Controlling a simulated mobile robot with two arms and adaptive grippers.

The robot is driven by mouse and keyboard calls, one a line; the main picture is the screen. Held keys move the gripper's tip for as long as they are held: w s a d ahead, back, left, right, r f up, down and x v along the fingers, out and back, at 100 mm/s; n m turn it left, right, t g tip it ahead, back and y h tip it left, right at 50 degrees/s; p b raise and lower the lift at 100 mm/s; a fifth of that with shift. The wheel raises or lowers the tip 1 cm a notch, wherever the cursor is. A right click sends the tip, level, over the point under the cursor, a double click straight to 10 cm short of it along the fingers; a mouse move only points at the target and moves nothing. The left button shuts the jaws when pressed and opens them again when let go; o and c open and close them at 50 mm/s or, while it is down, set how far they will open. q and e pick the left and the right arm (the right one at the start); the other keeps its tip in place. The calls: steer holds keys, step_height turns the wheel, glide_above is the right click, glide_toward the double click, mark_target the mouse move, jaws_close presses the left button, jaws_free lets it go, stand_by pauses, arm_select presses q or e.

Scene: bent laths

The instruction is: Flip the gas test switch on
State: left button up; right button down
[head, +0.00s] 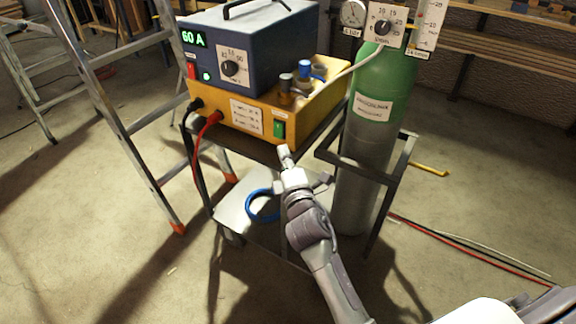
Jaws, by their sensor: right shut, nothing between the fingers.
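A green rocker switch (279,129) sits at the right end of the front of the yellow unit (236,120), under a small white label too small to read. I cannot tell its position. A red switch (192,71) is on the front of the blue welding unit (262,55) above, whose display shows 60 A. My right gripper (285,153) is shut and empty. Its fingertips are just below the green switch in the picture; I cannot tell whether they touch the unit. My left gripper is out of view.
The units stand on a cart (207,148) with a blue ring (262,205) on its lower shelf. A green and grey gas cylinder (368,140) stands right of it, close to my arm. A stepladder (119,128) stands left. Cables (470,248) lie on the floor at right.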

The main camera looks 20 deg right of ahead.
steer(key=s, duration=0.4)
steer(key=shift+s+a+f, duration=0.25)
steer(key=shift+s+a, duration=0.05)
